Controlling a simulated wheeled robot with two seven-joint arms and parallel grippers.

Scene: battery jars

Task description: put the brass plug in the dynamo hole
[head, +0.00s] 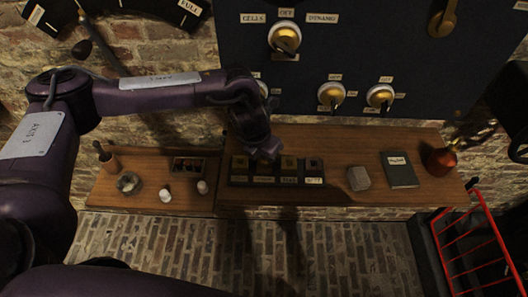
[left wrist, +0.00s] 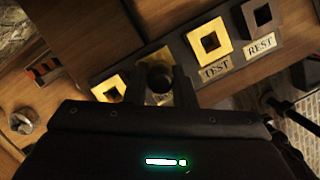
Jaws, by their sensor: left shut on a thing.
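A dark block (head: 232,181) on the bench carries a row of square sockets with label plates. In the left wrist view, a brass socket (left wrist: 208,42) is labelled TEST and a dark-rimmed socket (left wrist: 257,15) is labelled REST. Another brass socket (left wrist: 107,87) shows left of my fingers. My left gripper (head: 264,154) is over the second socket from the left in the head view. In the wrist view it (left wrist: 159,92) is shut on the plug, whose dark round top (left wrist: 159,76) shows between the fingers. The plug's lower part, the socket under it and that label are hidden, so I cannot tell its seating.
On the bench's left stand a small divided tray (head: 190,167), two white-topped items and a round grey piece (head: 129,183). To the right lie a grey block (head: 358,178), a dark booklet (head: 399,170) and a red vessel (head: 439,160). A panel with brass switches (head: 331,95) rises behind.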

